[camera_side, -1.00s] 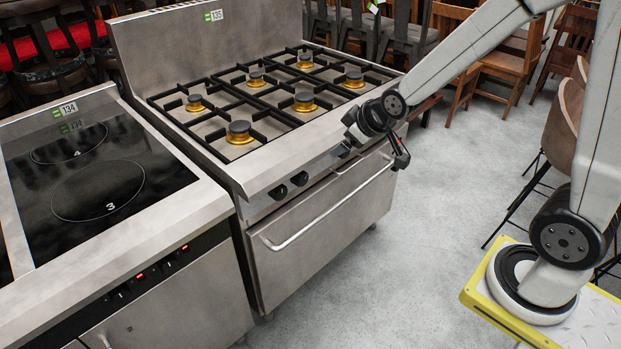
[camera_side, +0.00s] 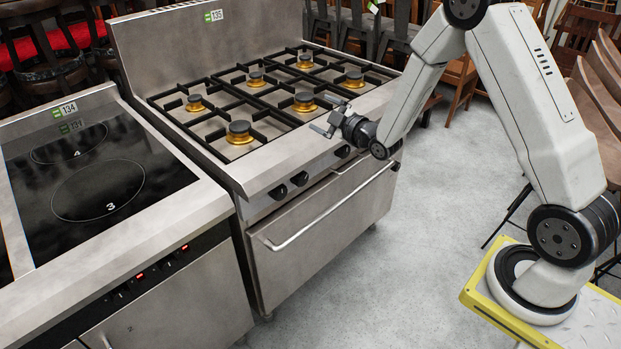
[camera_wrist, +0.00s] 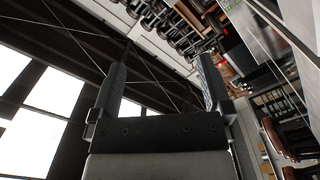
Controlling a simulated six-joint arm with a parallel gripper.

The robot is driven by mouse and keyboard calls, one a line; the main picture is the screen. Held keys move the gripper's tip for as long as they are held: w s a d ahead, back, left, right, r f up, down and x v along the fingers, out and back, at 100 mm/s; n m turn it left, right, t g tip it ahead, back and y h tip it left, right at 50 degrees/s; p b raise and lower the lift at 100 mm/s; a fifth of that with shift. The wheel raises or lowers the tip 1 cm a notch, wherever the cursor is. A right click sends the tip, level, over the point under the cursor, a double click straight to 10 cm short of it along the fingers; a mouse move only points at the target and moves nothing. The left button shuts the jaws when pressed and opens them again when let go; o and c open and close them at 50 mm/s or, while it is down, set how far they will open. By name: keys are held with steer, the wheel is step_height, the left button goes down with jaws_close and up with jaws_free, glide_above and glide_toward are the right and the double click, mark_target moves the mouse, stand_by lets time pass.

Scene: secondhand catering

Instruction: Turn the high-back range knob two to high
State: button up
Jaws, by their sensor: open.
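The high-back range (camera_side: 185,45) is stainless steel with tag 135 and several gas burners on top. Dark knobs line its front panel, including the leftmost knob (camera_side: 277,191), the second from the left (camera_side: 299,178) and another further right (camera_side: 342,151). No readable numbers or settings show on them, so I cannot tell how far any is turned. My gripper (camera_side: 322,114) is open and empty, above the range's right front edge, apart from the knobs. In the wrist view my gripper (camera_wrist: 162,68) has its two fingers spread with nothing between them, facing the ceiling and background.
An oven handle (camera_side: 330,210) runs across the range door below the knobs. A black-glass cooktop (camera_side: 100,190) with tag 134 stands close on the left. Chairs (camera_side: 465,75) stand behind. The grey floor in front of the range is clear.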

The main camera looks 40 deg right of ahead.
glide_toward(304, 181)
steer(key=w, duration=0.3)
steer(key=shift+s, duration=0.25)
steer(key=shift+w, duration=0.15)
steer(key=shift+w, duration=3.75)
steer(key=c, duration=1.2)
